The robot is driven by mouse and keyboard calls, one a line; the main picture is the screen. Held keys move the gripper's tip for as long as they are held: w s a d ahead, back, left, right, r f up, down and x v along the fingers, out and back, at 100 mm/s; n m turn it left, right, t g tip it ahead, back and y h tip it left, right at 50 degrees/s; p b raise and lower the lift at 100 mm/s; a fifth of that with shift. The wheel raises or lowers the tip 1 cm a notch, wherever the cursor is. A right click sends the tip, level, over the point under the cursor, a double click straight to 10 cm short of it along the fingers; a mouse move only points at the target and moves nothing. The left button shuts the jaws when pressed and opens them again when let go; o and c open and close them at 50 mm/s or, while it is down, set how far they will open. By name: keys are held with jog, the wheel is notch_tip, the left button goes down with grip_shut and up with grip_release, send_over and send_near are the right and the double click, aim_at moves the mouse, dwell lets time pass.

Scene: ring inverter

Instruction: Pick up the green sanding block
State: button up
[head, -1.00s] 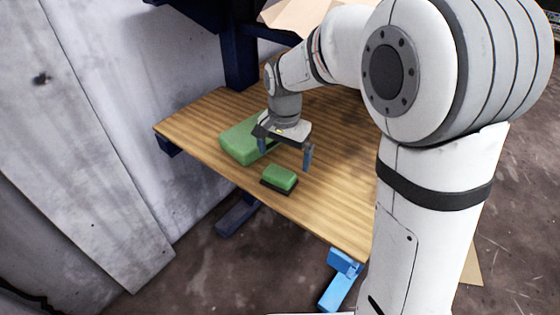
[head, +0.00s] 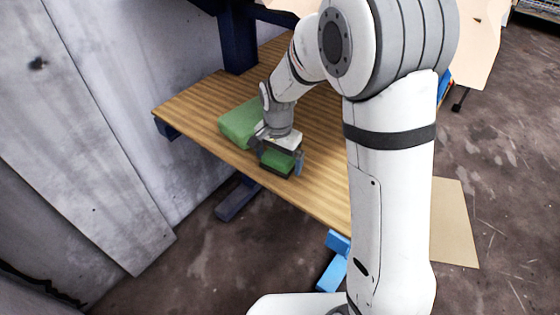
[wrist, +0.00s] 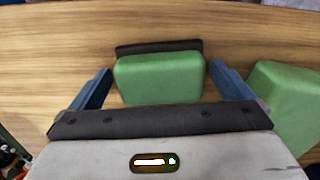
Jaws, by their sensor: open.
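The green sanding block (head: 277,161), with a dark base, lies on the wooden table near its front edge. In the wrist view the sanding block (wrist: 160,77) sits between the two blue fingers of my gripper (wrist: 158,82). The fingers are spread, with a gap on each side of the block. In the head view my gripper (head: 278,155) is right over the block and hides part of it. How far the fingertips reach down beside the block is hard to tell.
A larger green case (head: 236,124) lies on the table (head: 190,108) just left of my gripper; in the wrist view it (wrist: 287,105) is close to the right finger. A grey wall panel stands at the left. The table's front edge is near the block.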

aim_at(278, 156)
jog(key=c, duration=1)
jog(key=shift+o, duration=0.2)
notch_tip(278, 156, up, 10)
jog(key=shift+r, duration=0.1)
